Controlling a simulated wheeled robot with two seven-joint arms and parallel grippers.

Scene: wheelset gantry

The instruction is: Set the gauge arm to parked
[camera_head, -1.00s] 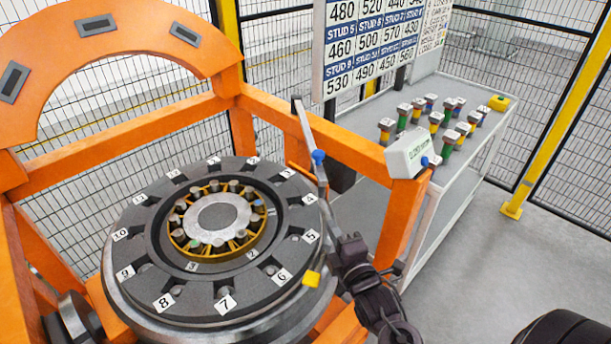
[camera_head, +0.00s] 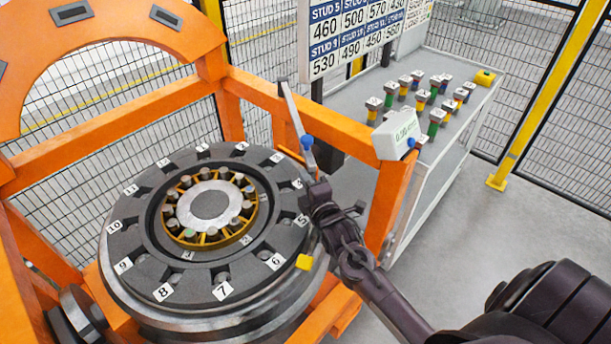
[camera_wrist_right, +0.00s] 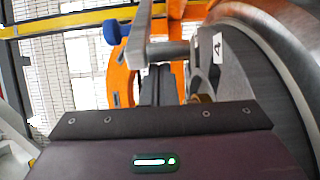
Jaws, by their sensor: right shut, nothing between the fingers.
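The gauge arm (camera_head: 293,112) is a thin grey bar with a blue knob (camera_head: 306,141). It runs from a dark pivot on the orange frame down toward the rim of the round wheel (camera_head: 130,265). My right gripper (camera_head: 308,188) is shut and empty by the lower end of the gauge arm, near the wheel's edge. Whether it touches the bar cannot be told. In the right wrist view the shut fingers (camera_wrist_right: 156,88) lie just below the grey bar (camera_wrist_right: 150,45), with the blue knob (camera_wrist_right: 118,33) to their upper left. My left gripper is out of view.
The orange frame (camera_head: 330,120) surrounds the wheel. A white display box (camera_head: 397,135) sits on its right corner. A grey bench (camera_head: 465,115) with several coloured studs stands behind. Open floor lies at right.

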